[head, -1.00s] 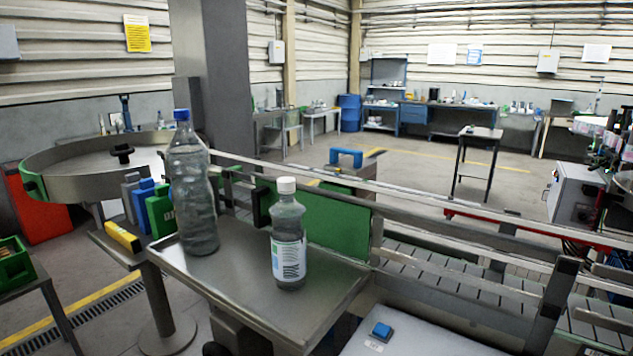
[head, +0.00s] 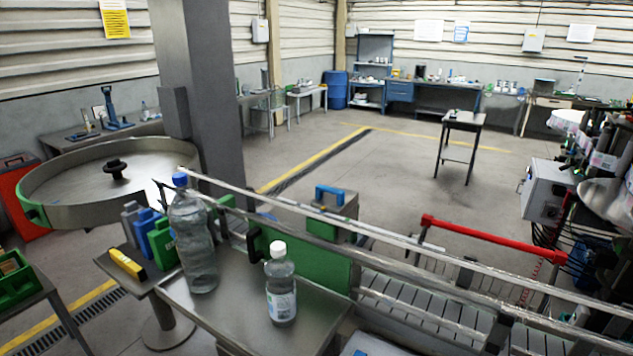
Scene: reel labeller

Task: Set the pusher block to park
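A green block or plate (head: 312,262) stands at the back edge of a steel tray table (head: 225,325), beside the conveyor; it may be the pusher block. A black piece (head: 254,243) sits at its left end. Behind the rail is a grey-green box with a blue handle (head: 329,190); I cannot tell whether the two are joined. No park marking is readable. A large clear bottle with a blue cap (head: 195,245) and a smaller labelled bottle with a white cap (head: 281,290) stand upright on the tray. Neither of my grippers is in view.
Conveyor rails (head: 400,250) run from the tray to the lower right. A round steel turntable (head: 65,180) stands at left. Open floor lies behind, with a small table (head: 463,122).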

